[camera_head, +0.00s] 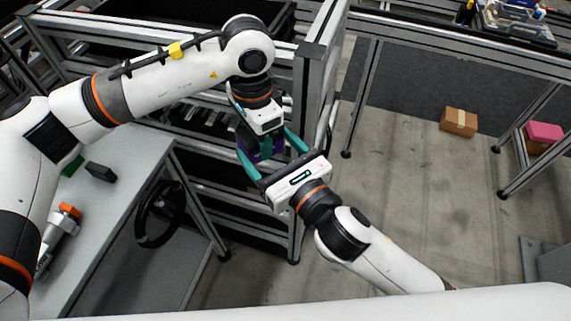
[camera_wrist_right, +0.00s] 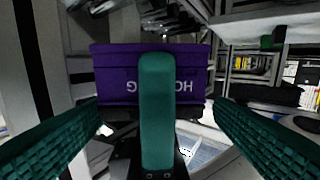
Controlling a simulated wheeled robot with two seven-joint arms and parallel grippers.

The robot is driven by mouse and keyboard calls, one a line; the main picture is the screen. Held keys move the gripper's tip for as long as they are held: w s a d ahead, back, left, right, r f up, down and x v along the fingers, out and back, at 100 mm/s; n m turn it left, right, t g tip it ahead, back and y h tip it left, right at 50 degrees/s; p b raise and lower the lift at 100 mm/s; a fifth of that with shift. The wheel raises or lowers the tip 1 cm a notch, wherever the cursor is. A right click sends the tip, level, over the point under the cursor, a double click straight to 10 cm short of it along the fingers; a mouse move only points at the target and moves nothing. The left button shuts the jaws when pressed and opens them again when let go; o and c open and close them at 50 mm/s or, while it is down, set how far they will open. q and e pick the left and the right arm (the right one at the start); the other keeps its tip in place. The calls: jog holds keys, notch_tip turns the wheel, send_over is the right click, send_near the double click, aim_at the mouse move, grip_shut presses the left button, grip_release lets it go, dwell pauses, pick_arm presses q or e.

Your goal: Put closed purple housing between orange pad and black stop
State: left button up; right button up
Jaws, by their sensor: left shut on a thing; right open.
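The purple housing (camera_head: 271,150) is held in the air by my left gripper (camera_head: 258,148), which is shut on it. In the right wrist view the housing (camera_wrist_right: 112,78) shows a flat face with upside-down lettering and a seam; it looks closed. One teal finger of my left gripper (camera_wrist_right: 157,110) crosses its face. My right gripper (camera_head: 270,154) is open, its fingers apart on either side of the housing; I see no contact. On the grey table at left are an orange pad (camera_head: 69,210) on a white and grey fixture and a black block (camera_head: 100,172), likely the stop.
A metal frame rack (camera_head: 300,110) stands close behind both grippers. A cardboard box (camera_head: 459,122) lies on the open floor at right.

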jog(key=x, duration=0.5)
pick_arm(q)
jog(key=shift+s, duration=0.1)
pick_arm(e)
jog(key=shift+s, duration=0.1)
pick_arm(q)
jog(key=shift+d, duration=0.1)
pick_arm(e)
jog(key=c, duration=0.8)
pick_arm(q)
jog(key=o, duration=1.1)
pick_arm(e)
jog(key=shift+d, duration=0.1)
pick_arm(q)
jog(key=shift+r, duration=0.1)
